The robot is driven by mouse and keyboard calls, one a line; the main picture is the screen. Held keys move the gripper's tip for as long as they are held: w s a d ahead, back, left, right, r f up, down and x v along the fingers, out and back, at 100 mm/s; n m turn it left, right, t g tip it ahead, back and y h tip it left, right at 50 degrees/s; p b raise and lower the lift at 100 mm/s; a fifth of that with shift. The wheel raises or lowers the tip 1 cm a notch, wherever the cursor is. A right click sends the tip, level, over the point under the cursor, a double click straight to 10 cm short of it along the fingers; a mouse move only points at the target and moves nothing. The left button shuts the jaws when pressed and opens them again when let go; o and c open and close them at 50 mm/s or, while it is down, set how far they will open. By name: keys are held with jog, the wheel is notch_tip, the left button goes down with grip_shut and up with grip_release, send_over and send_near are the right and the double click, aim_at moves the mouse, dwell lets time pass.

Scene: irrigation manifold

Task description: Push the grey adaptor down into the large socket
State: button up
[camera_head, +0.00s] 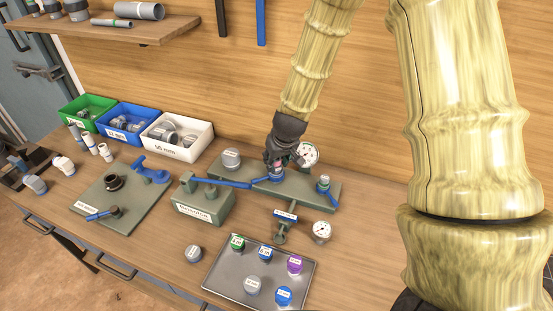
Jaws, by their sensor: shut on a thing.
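The dark green manifold block (318,196) lies on the bench near the wall. My gripper (278,166) is at its middle position, pointing down and shut on a small fitting there. My fingers hide most of that fitting, so I cannot tell its colour or how deep it sits. A blue collar (277,178) shows just below my fingertips. A wide grey round piece (231,158) stands at the left end of the block, clear of my gripper. I cannot tell which opening is the large socket.
A steel tray (226,279) with several coloured caps lies in front. A loose grey cap (194,253) is beside it. Pressure gauges (321,230) stand close to the manifold, one (309,154) right behind my gripper. A green box (204,207) and parts bins (178,139) are at left.

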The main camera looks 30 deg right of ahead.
jog(key=shift+f, duration=0.45)
dwell(0.3)
jog(key=o, duration=1.4)
jog(key=shift+r, duration=0.1)
jog(key=shift+r+p, duration=2.7)
jog(key=shift+r, duration=0.75)
